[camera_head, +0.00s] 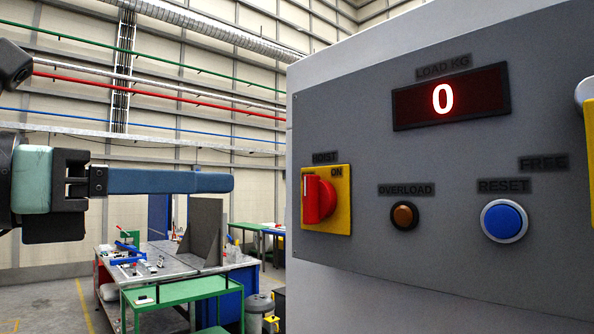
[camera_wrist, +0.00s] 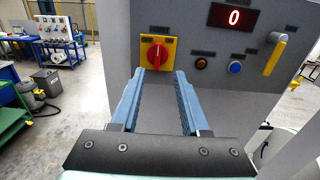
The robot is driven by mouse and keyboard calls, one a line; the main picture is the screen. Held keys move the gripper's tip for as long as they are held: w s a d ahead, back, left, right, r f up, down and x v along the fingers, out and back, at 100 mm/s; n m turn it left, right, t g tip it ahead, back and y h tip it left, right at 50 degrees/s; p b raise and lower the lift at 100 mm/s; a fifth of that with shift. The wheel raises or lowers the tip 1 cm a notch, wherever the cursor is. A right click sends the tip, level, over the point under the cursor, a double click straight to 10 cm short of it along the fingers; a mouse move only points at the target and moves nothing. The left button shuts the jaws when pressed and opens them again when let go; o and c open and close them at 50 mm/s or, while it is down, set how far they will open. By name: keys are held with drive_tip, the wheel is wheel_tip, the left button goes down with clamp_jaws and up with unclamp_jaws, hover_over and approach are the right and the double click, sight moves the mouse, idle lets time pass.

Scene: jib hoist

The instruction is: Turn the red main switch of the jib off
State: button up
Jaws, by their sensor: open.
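The red main switch (camera_head: 318,200) is a rotary knob on a yellow plate (camera_head: 341,185) at the left of a grey panel, under the label HOIST. The plate reads ON at its upper right. The knob's raised grip looks about upright. The knob also shows at the top centre of the wrist view (camera_wrist: 157,54). My gripper (camera_head: 232,183) is left of the panel in the head view, fingers pointing at it, apart from the knob. In the wrist view its blue fingers (camera_wrist: 160,74) are open and empty, with the knob between and just above the tips.
The panel (camera_head: 430,230) carries a lit load display (camera_head: 450,96) reading 0, an amber overload lamp (camera_head: 404,216) and a blue reset button (camera_head: 504,220). A yellow lever (camera_wrist: 275,57) sits at its right. Workbenches (camera_head: 190,275) stand well behind. The space between fingertips and switch is clear.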

sight(305, 187)
drive_tip(key=p+x, duration=0.5)
drive_tip(key=x, duration=0.7)
drive_tip(key=shift+w+a, duration=0.1)
drive_tip(key=shift+w, duration=0.1)
drive_tip(key=shift+w+d+f, duration=0.15)
drive_tip(key=shift+w+d, duration=0.15)
clamp_jaws()
